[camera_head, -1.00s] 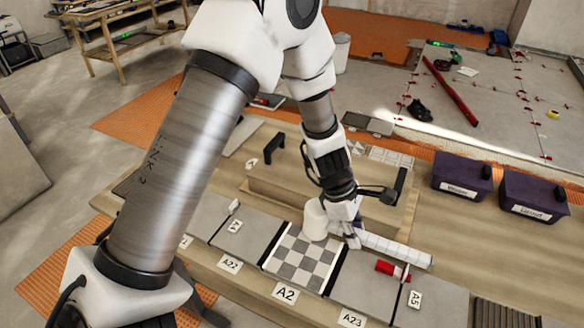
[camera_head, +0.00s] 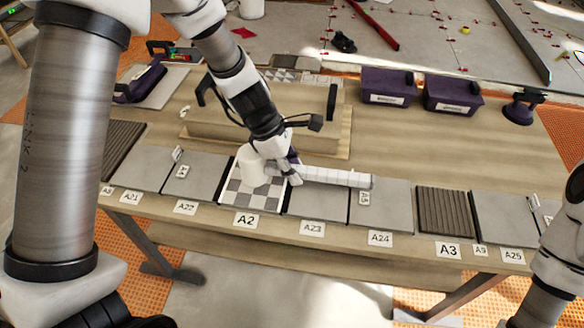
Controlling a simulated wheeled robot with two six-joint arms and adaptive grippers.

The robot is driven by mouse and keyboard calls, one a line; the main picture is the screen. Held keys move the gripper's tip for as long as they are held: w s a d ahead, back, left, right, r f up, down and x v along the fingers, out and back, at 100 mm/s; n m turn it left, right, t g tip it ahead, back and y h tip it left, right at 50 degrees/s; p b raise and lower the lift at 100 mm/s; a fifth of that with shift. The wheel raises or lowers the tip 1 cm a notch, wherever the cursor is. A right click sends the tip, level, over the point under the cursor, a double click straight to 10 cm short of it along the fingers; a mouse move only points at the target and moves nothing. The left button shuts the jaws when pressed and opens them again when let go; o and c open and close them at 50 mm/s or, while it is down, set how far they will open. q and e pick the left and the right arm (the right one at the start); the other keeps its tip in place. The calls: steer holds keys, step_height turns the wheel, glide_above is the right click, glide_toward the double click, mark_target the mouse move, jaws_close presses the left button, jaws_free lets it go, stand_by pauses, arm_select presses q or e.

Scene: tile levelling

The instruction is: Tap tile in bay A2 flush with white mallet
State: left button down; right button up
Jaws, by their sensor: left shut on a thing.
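The white mallet has a pale cylindrical head (camera_head: 252,172) and a long white handle (camera_head: 335,177) pointing right. My left gripper (camera_head: 288,170) is shut on the mallet beside its head. The head is over the back part of the grey-and-white checkered tile (camera_head: 246,200) in bay A2, behind the A2 label (camera_head: 246,220). I cannot tell whether the head touches the tile or whether the tile is flush. The head and my gripper hide part of the tile. My right gripper is not in view; only part of my right arm shows at the lower right.
Plain grey slabs and dark ribbed tiles (camera_head: 445,212) line the table front on both sides. The handle spans the neighbouring slabs. A raised wooden board with dark handles (camera_head: 332,102) lies behind. Two purple bins (camera_head: 388,86) stand at the back right.

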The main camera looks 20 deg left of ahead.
arm_select(q)
steer(key=f+b, duration=0.2)
steer(key=s+f+b, duration=0.1)
steer(key=f+b, duration=0.1)
steer(key=shift+s+d, duration=0.2)
steer(key=shift+w+f, duration=0.1)
steer(key=shift+f, duration=0.25)
steer(key=shift+w, duration=0.2)
step_height(320, 180, up, 5)
steer(key=p, duration=0.5)
steer(key=shift+s+r, duration=0.15)
steer(key=shift+r, duration=0.05)
steer(key=shift+f, duration=0.35)
step_height(320, 180, down, 6)
steer(key=b, duration=0.6)
steer(key=shift+f, duration=0.2)
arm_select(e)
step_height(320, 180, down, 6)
arm_select(q)
steer(key=shift+r+p, duration=0.35)
steer(key=shift+p, duration=0.15)
steer(key=shift+w+r+p, duration=0.25)
steer(key=shift+p, duration=0.1)
steer(key=r+p, duration=0.5)
steer(key=shift+s, duration=0.25)
steer(key=shift+w+f, duration=0.15)
steer(key=shift+f, duration=0.1)
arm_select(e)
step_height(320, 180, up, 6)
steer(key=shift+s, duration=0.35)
